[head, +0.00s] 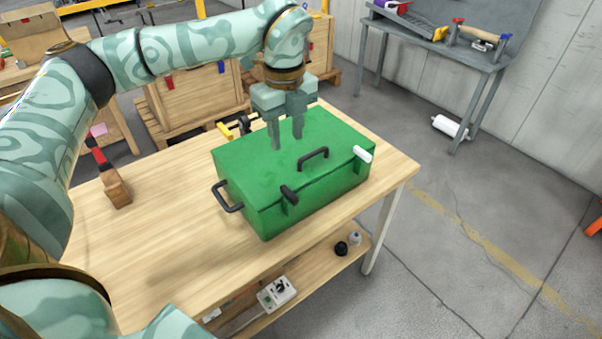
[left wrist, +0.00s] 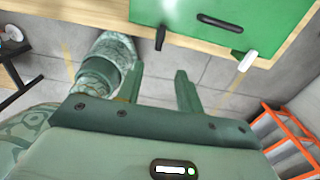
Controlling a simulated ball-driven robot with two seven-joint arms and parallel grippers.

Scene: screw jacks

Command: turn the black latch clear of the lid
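A green box with a lid (head: 250,165) stands on the wooden table. The black latch (head: 288,194) is on its front side, left of centre, with its upper end leaning over the lid's edge. The black latch also shows in the left wrist view (left wrist: 160,38), crossing the front edge. A white latch (head: 362,153) sits at the front right corner. My left gripper (head: 287,142) is above the lid, behind the black latch, fingers pointing down, apart and empty. Both fingers show parted in the left wrist view (left wrist: 158,71). My right gripper is not in view.
A black handle (head: 313,159) stands up from the lid, between the latches. Another black handle (head: 226,197) sticks out from the box's left side. A wooden block with a red-and-black handle (head: 116,188) is at the table's left. The table front left is clear.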

